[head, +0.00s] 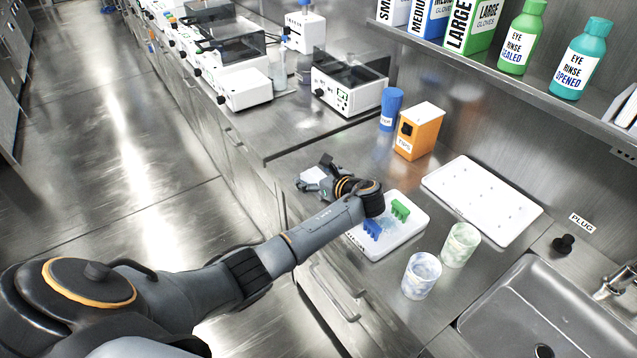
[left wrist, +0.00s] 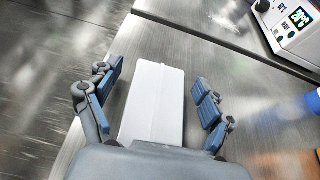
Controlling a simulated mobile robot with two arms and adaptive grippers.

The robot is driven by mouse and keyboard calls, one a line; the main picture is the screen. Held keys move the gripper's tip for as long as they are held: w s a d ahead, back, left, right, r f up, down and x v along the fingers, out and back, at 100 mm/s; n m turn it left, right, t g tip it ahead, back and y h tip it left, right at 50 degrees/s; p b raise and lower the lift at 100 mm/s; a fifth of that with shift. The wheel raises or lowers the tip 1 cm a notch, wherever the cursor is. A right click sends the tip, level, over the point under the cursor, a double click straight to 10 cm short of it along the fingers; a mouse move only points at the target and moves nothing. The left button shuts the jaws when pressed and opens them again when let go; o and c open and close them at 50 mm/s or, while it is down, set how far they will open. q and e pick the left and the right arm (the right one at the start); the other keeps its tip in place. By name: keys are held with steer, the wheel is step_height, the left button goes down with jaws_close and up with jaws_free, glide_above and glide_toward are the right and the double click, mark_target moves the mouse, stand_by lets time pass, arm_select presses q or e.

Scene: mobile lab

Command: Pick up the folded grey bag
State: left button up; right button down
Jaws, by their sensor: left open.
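The folded grey bag (left wrist: 154,105) is a pale, flat rectangle with a crease down its middle. It lies on the steel counter in the left wrist view, and part of it shows as a whitish patch in the head view (head: 311,175). My left gripper (head: 315,173) is open over the bag near the counter's front edge. In the left wrist view, its blue-padded fingers (left wrist: 158,82) stand on either side of the bag, with visible gaps. The bag's near end is hidden behind the gripper body. My right gripper is not in view.
A white tray (head: 408,240) with green and blue pieces lies under my forearm. Two marbled cups (head: 421,275), an orange tips box (head: 419,131), a blue container (head: 391,108) and a white panel (head: 482,200) stand around. A sink (head: 545,310) is at lower right.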

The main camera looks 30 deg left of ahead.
arm_select(q)
steer(key=c, duration=1.1)
steer(key=shift+c, duration=0.2)
steer(key=shift+r, duration=0.15)
